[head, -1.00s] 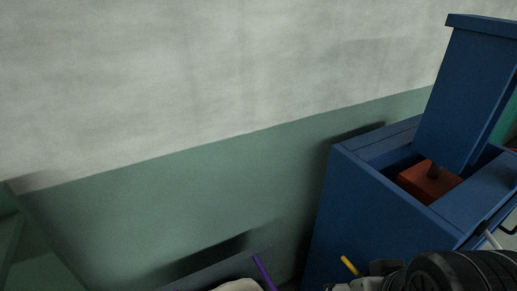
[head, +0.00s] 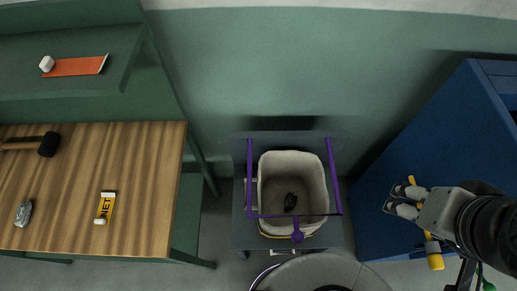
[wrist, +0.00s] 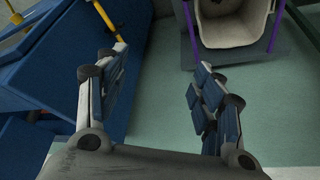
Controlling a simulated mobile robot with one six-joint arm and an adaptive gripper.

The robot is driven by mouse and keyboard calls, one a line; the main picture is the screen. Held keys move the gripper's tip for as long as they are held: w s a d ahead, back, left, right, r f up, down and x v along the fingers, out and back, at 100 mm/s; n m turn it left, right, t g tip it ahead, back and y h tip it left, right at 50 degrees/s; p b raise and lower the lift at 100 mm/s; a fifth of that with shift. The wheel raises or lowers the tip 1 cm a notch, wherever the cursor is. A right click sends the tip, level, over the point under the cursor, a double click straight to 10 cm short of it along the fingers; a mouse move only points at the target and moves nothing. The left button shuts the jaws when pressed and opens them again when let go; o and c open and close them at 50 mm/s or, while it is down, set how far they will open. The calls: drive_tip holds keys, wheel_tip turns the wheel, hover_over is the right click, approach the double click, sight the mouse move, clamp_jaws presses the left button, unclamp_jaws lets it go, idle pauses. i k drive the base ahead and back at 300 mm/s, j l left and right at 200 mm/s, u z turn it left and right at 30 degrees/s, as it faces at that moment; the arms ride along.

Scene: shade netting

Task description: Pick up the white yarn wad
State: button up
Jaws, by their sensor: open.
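A small white lump (head: 47,64), which looks like the white yarn wad, sits on the green shelf at the upper left of the head view, at the left end of an orange strip (head: 82,66). It is too small to make out yarn strands. My gripper (head: 396,199) is at the right of the head view, in front of the blue cabinet and far from the white lump. In the wrist view, its fingers (wrist: 155,65) stand apart with nothing between them. The white lump is not in the wrist view.
A cream bin (head: 270,165) with a dark object inside stands in a purple-railed frame. A blue cabinet (head: 395,145) is beside my arm.

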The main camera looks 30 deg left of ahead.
sight(24, 212)
drive_tip(key=u, duration=3.45)
drive_tip(key=z, duration=0.8)
drive_tip(key=i+j+z, duration=0.15)
drive_tip(key=j+z, duration=0.25)
drive_tip(key=i+j+z, duration=0.15)
drive_tip(key=j+z, duration=1.45)
drive_tip(key=k+j, duration=0.1)
drive_tip(key=j, duration=0.35)
drive_tip(key=k+j, duration=0.15)
drive_tip(key=j, duration=0.3)
drive_tip(key=k+j, duration=0.1)
drive_tip(key=j, duration=0.3)
